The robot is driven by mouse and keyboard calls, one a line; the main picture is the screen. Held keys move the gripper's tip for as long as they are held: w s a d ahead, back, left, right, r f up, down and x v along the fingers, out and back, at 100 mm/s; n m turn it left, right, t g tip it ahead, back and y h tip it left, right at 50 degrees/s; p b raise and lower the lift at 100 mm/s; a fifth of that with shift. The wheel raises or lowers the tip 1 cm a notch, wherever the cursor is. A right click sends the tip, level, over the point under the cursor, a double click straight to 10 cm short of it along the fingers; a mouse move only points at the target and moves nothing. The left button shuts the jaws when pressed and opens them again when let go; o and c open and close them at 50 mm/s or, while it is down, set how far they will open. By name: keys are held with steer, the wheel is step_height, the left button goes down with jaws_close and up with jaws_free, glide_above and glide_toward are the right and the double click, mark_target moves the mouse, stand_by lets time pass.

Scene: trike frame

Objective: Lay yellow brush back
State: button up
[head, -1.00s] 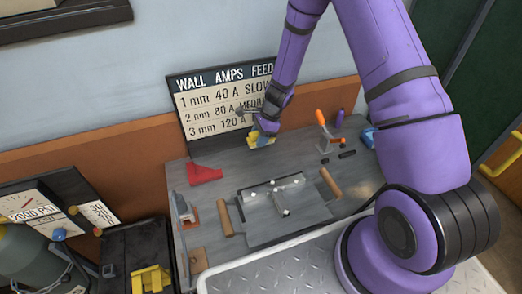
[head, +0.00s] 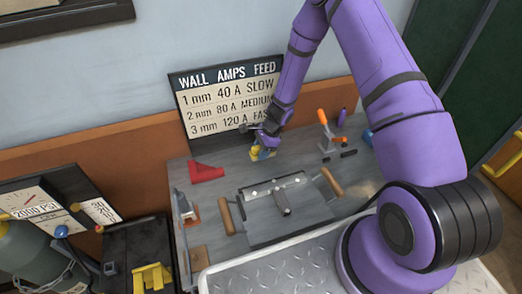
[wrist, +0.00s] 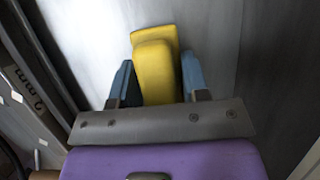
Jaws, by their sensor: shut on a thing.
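The yellow brush (wrist: 155,65) is between the two blue-grey fingers of my gripper (wrist: 158,82) in the wrist view. My gripper is shut on it. In the head view the yellow brush (head: 257,153) shows small beneath my gripper (head: 262,148), low over the back of the grey bench (head: 225,178). I cannot tell whether the brush touches the bench top. The brush's lower side is hidden.
A grey plate fixture (head: 275,215) with brown handles is in front. An orange-handled clamp (head: 325,130) stands to the right. The settings board (head: 225,100) stands close behind.

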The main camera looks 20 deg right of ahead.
steer(key=shift+f, duration=0.1)
steer(key=o, duration=1)
steer(key=shift+c, duration=0.2)
